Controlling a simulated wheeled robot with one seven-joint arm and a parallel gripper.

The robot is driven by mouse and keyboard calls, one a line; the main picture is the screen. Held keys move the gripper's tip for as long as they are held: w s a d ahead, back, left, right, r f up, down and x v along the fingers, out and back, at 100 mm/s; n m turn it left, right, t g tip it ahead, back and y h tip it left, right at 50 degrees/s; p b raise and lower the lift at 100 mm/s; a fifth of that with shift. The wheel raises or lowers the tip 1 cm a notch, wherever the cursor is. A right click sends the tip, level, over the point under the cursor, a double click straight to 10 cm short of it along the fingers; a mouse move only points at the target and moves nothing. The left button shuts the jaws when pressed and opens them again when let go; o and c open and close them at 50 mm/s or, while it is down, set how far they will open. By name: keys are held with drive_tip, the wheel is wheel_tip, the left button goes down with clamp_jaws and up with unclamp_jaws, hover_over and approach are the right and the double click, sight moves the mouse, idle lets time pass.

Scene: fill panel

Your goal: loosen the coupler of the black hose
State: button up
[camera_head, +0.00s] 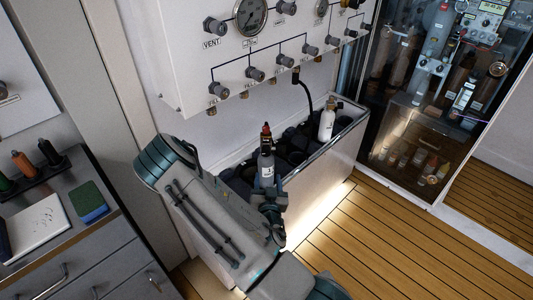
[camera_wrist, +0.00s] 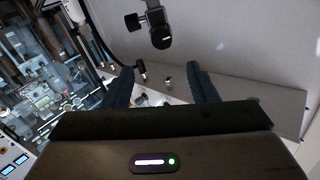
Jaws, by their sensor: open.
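The black hose (camera_head: 309,97) hangs below the white panel (camera_head: 215,85) in the head view and curves down into the open bin behind the bottles. Its dark coupler (camera_head: 296,76) is at the hose's upper end, under a panel port. In the wrist view my gripper (camera_wrist: 160,65) is open, with its two dark fingers spread and nothing between them. A small dark fitting (camera_wrist: 140,69) shows beyond the fingers, nearer the left one; it looks like the coupler, but I cannot be sure.
Valve knobs and a gauge (camera_head: 250,14) cover the panel. A glass cabinet (camera_head: 420,140) is at right, a counter (camera_head: 100,228) at left. Wooden floor is clear at right.

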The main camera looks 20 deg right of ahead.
sight(266, 153)
drive_tip(key=p+x, duration=0.2)
drive_tip(key=x, duration=1.1)
drive_tip(key=shift+w+d+r, duration=0.1)
drive_tip(key=shift+w+r, duration=0.05)
drive_tip(key=shift+w, duration=0.2)
drive_tip(key=c, duration=1)
